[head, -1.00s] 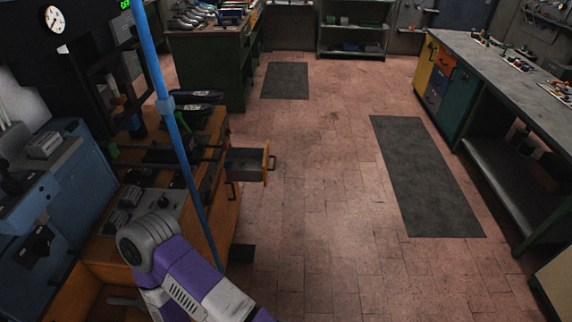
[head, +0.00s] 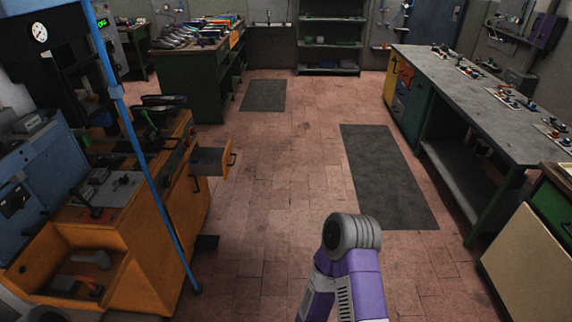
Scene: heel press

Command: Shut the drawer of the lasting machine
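The lasting machine (head: 148,236) stands at the left, with an orange cabinet body and a dark press head above it. Its drawer (head: 209,160) is pulled out to the right, towards the open floor. The drawer has a dark grey inside and an orange front with a dark handle (head: 233,158). Below the drawer, a second dark handle shows on the cabinet side. A purple and grey link of my own arm rises at the bottom centre, well apart from the drawer. Neither of my grippers is in view.
A blue pole (head: 151,176) stands in front of the machine. An open orange bin (head: 66,270) is at its near end. A long workbench (head: 452,85) runs along the right. A green bench (head: 188,88) with shoes stands behind. The tiled floor between is clear, with two dark mats.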

